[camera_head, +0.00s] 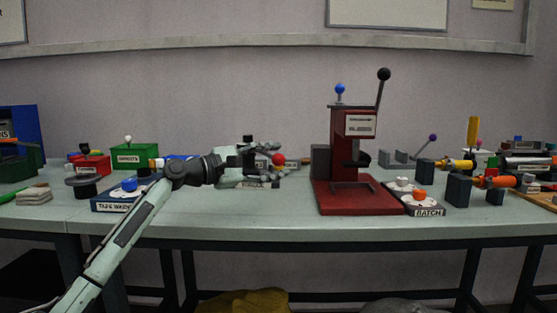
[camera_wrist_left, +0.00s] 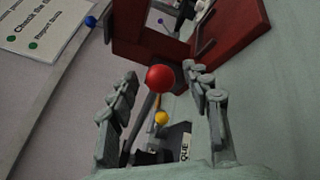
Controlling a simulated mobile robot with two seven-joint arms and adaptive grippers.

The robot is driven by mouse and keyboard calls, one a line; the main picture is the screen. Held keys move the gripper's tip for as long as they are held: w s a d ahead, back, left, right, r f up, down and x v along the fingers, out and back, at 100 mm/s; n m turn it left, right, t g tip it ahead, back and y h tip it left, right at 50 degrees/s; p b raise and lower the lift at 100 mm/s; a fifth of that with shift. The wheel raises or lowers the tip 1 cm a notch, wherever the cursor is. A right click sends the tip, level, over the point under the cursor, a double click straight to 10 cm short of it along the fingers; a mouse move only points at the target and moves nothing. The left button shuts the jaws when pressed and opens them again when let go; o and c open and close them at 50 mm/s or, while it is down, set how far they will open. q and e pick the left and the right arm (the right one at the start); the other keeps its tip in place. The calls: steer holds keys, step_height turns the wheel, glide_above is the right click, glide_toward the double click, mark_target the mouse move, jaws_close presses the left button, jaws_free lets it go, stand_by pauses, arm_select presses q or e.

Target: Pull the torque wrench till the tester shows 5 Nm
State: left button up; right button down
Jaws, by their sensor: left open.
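The torque wrench shows as a bar with a red ball (camera_wrist_left: 159,78) at its end; the red ball also shows in the head view (camera_head: 278,159). A yellow ball (camera_wrist_left: 162,118) sits lower along it in the left wrist view. The tester (camera_wrist_left: 182,143) is partly seen, with a label ending in "QUE"; its reading cannot be made out. My left gripper (camera_head: 284,160) is open. In the left wrist view its fingers (camera_wrist_left: 165,86) stand on both sides of the red ball, with gaps visible. Most of the tester is hidden behind the gripper in the head view. My right gripper is not in view.
A red press (camera_head: 352,150) with upright levers stands right of the left gripper. A "BATCH" plate (camera_head: 428,211) lies right of the press. The front table strip is clear.

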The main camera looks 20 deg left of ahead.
arm_select(q)
steer(key=shift+w+d, duration=0.4)
steer(key=shift+w, duration=0.05)
jaws_close()
